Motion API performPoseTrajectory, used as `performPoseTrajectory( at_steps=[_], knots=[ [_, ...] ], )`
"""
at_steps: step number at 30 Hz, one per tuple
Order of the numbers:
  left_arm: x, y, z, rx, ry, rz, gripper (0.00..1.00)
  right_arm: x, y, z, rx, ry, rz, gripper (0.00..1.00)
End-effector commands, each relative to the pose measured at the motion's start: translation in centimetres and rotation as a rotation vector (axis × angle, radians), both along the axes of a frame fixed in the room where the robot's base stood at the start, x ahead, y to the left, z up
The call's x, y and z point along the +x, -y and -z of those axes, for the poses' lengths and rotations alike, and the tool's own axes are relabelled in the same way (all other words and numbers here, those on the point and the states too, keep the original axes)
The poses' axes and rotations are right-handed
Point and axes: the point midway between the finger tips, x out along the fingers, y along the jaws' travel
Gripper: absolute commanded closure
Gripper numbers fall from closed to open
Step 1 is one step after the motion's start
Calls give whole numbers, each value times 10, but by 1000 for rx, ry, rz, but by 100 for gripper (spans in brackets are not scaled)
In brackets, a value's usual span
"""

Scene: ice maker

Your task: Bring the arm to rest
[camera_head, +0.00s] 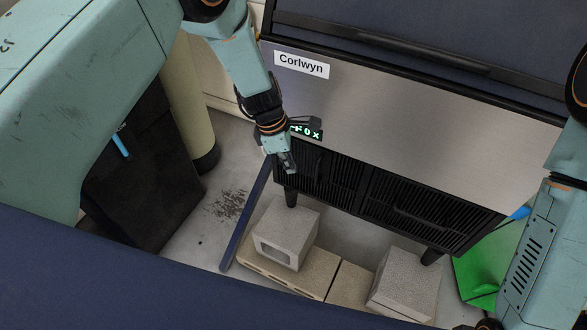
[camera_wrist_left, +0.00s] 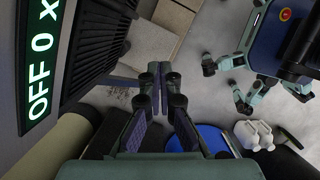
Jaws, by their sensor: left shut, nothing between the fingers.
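My left gripper (camera_head: 287,164) is shut and empty in front of the ice maker (camera_head: 420,105), just below its small lit display (camera_head: 306,132). In the left wrist view the two fingers of my left gripper (camera_wrist_left: 160,86) are together with nothing between them. I cannot tell from these views whether the gripper touches the front panel. My right arm comes down the right edge of the head view, and its gripper is out of the picture.
A green object (camera_head: 485,268) lies at the right. White jugs (camera_wrist_left: 254,134) stand on the floor in the left wrist view.

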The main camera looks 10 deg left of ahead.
Motion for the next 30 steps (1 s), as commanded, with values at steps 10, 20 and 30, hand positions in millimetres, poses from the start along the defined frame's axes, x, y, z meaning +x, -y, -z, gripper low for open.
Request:
performPoseTrajectory(
  at_steps=[10, 20, 30],
  knots=[
    [-4, -3, -17, 0, -1, 0, 100, 0, 0, -5, 0, 0, 0, 100],
    [6, -23, -10, 115, 143, 260, 100, 0, 0, -5, 0, 0, 0, 100],
    [-116, -92, 44, 449, 241, 1180, 100, 0, 0, -5, 0, 0, 0, 100]
  ],
)
